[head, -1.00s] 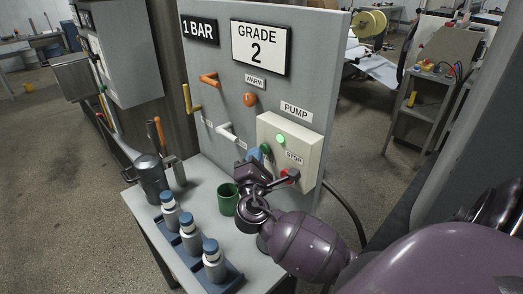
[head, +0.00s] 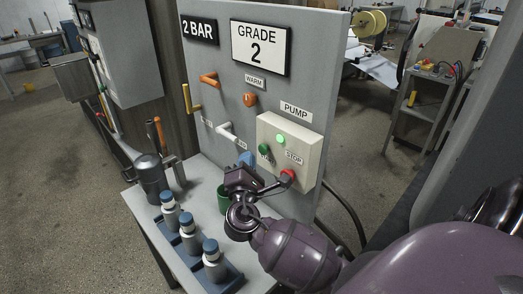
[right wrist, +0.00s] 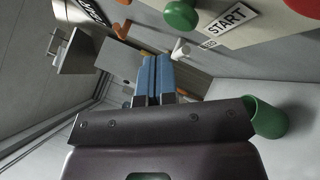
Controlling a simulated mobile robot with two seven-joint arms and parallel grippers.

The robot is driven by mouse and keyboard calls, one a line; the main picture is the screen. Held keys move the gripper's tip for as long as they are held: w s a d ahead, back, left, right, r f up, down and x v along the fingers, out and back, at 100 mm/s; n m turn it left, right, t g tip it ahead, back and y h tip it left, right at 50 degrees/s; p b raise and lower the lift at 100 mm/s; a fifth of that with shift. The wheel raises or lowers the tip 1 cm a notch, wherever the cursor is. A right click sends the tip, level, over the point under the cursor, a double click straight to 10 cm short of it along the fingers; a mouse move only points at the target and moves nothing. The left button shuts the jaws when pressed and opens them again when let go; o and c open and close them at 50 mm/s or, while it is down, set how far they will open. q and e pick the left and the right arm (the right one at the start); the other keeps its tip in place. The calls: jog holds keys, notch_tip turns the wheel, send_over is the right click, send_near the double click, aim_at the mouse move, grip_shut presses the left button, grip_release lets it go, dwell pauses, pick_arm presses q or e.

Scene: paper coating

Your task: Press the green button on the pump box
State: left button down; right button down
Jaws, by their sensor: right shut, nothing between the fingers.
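The pump box (head: 305,148) is a cream box on the grey panel, under a PUMP label. Its green button (head: 264,149) is on the lower left of its face, by a partly covered START label; the button also shows at the top of the right wrist view (right wrist: 181,14). A bright green lamp (head: 281,139) is above it, and a red STOP button (head: 288,174) is lower right. My right gripper (head: 246,160) is shut and empty, its blue fingertips (right wrist: 153,78) just left of and below the green button, apart from it. My left gripper is out of view.
A green cup (head: 223,200) stands on the bench below my gripper. Several blue-capped bottles (head: 190,235) stand in a rack at the bench front, and a grey metal jug (head: 151,180) is left. Orange, yellow and white handles stick out from the panel. The sign reads 2 BAR.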

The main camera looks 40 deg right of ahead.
jog(key=a, duration=0.4)
jog(key=shift+s, duration=0.15)
dwell(0.8)
jog(key=s+f+m+g+y, duration=0.1)
jog(key=s+f+m+y, duration=0.1)
jog(key=f, duration=0.5)
jog(key=s+a+f+m+g+y, duration=0.1)
jog(key=s+f+m+y, duration=0.2)
jog(key=s+f+y, duration=0.2)
jog(key=s+f+m+g+y, duration=0.1)
jog(key=s+f+m+y, duration=0.2)
jog(key=f, duration=0.7)
jog(key=shift+s+a+f+g+y, duration=0.1)
jog(key=shift+s+a+g+y, duration=0.1)
jog(key=shift+s+y, duration=0.25)
jog(key=shift+s+a+f+g+y, duration=0.15)
jog(key=shift+s+g+y, duration=0.1)
jog(key=shift+s, duration=0.4)
jog(key=s+f+m, duration=0.1)
jog(key=s+m, duration=0.1)
jog(key=s+m+y, duration=0.1)
jog(key=s+m, duration=0.1)
jog(key=s+f+m, duration=0.1)
jog(key=s+m, duration=0.1)
jog(key=shift+s+a+f+y, duration=0.3)
jog(key=shift+y, duration=0.1)
jog(key=shift+s+m, duration=0.35)
jog(key=shift+m, duration=0.35)
jog(key=shift+f, duration=0.1)
